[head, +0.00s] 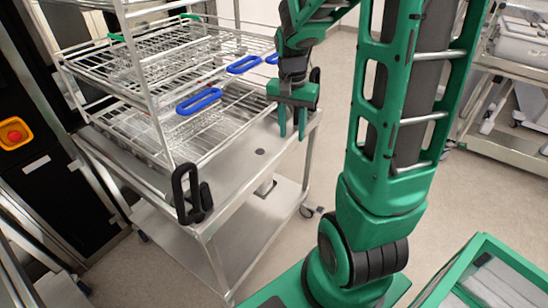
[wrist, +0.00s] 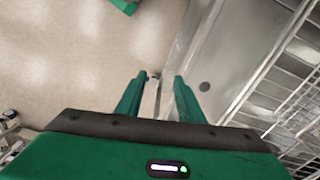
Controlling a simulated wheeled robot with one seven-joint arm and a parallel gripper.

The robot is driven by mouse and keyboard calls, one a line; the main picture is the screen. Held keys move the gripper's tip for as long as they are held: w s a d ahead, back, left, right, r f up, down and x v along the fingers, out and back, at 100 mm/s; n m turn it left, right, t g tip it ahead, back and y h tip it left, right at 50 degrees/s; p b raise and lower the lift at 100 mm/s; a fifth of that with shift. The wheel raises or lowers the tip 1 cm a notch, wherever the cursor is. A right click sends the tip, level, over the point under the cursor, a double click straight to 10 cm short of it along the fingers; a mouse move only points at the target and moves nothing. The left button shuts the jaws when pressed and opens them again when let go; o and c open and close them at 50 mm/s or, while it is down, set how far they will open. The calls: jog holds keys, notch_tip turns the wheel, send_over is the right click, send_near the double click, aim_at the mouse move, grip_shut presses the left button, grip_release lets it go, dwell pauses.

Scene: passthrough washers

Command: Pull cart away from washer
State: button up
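The steel cart (head: 235,148) stands at the left centre, its front edge toward me. A wire rack (head: 165,75) with blue handles sits on its top. Black handles are at the cart's front corners: the near one (head: 190,195) is clear, the far one (head: 315,78) is partly behind my gripper. My gripper (head: 292,128) points down with fingers apart at the cart's front edge, near the far handle. In the wrist view, my open fingers (wrist: 160,82) have a narrow strip of metal between them; I cannot tell whether they touch it. The washer (head: 45,150) is the dark-panelled unit at the left, beside the cart.
A red stop button (head: 14,133) is on the washer's panel. Another metal cart (head: 510,65) with bins stands at the back right. A green-framed box (head: 490,275) is at the lower right. Pale floor (head: 330,105) lies open in front of the cart.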

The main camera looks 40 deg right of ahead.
jog(key=m, duration=0.2)
send_over(275, 155)
jog(key=shift+y, duration=0.3)
notch_tip(275, 155, down, 6)
jog(key=shift+d+r, duration=0.1)
jog(key=shift+r, duration=0.15)
notch_tip(275, 155, down, 11)
jog(key=shift+r, duration=0.2)
grip_shut()
